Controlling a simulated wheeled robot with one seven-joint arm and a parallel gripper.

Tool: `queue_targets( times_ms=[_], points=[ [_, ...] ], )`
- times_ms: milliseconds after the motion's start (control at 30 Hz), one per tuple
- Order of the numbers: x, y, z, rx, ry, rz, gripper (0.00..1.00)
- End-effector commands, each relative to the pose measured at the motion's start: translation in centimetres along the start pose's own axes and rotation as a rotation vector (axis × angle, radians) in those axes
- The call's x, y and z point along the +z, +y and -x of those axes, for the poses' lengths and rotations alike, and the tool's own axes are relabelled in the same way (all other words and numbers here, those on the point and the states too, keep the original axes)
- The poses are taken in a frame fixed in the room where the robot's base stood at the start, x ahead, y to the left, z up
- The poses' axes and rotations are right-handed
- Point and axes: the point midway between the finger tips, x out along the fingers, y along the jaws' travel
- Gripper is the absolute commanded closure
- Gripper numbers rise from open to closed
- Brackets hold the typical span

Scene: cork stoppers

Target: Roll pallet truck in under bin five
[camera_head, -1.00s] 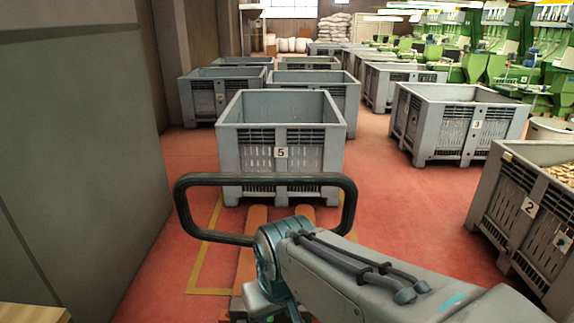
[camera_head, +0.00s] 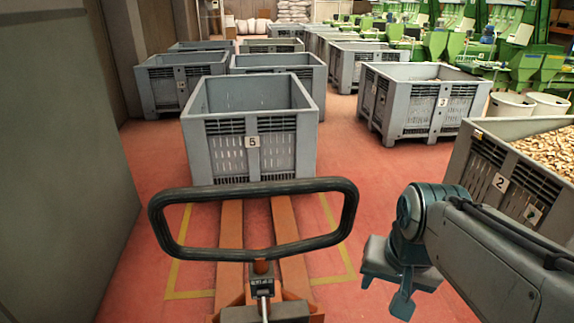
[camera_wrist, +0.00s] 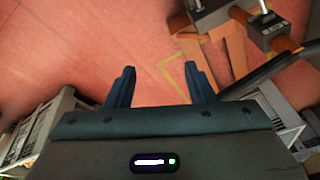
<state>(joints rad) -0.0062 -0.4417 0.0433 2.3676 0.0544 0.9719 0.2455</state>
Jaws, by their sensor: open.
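Bin five, a grey slatted crate (camera_head: 205,150) with a "5" label, stands ahead, left of centre in the head view. The orange pallet truck (camera_head: 294,250) is in front of it, forks pointing at the bin. The forks run up to the bin's lower front edge; the handle bar partly covers that spot, so I cannot tell how far under they reach. Its black loop handle (camera_head: 345,215) faces me. My gripper (camera_head: 402,300) is right of the handle, apart from it. In the wrist view my gripper (camera_wrist: 162,85) is open and empty above red floor, with the truck at upper right.
A yellow floor outline (camera_head: 345,262) surrounds the forks. Bin two (camera_head: 475,175), holding corks, stands close on the right; bin three (camera_head: 395,105) is beyond. A grey wall (camera_head: 60,170) borders the left. Red floor is clear between bins five and three.

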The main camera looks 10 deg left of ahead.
Motion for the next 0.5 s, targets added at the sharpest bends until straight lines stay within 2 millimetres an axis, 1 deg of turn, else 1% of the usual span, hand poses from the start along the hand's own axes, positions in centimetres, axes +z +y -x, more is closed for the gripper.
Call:
queue_targets(
  times_ms=[33,67,100,167,200,267,300,400,500],
  points=[
    [-1.7,-1.6,2.1,-0.019,-0.005,-0.083,0.51],
    [-2.5,-2.6,3.1,-0.032,-0.013,-0.144,0.51],
    [-3.5,-4.0,4.6,-0.051,-0.026,-0.228,0.51],
    [-5.0,-6.2,6.8,-0.079,-0.052,-0.354,0.51],
    [-5.8,-7.7,8.2,-0.097,-0.074,-0.437,0.51],
    [-7.0,-9.9,10.3,-0.123,-0.11,-0.554,0.51],
    [-7.7,-11.3,11.8,-0.138,-0.136,-0.628,0.51],
    [-8.8,-14.5,14.9,-0.167,-0.206,-0.788,0.51],
    [-9.6,-17.2,17.7,-0.183,-0.278,-0.92,0.51]
  ],
)
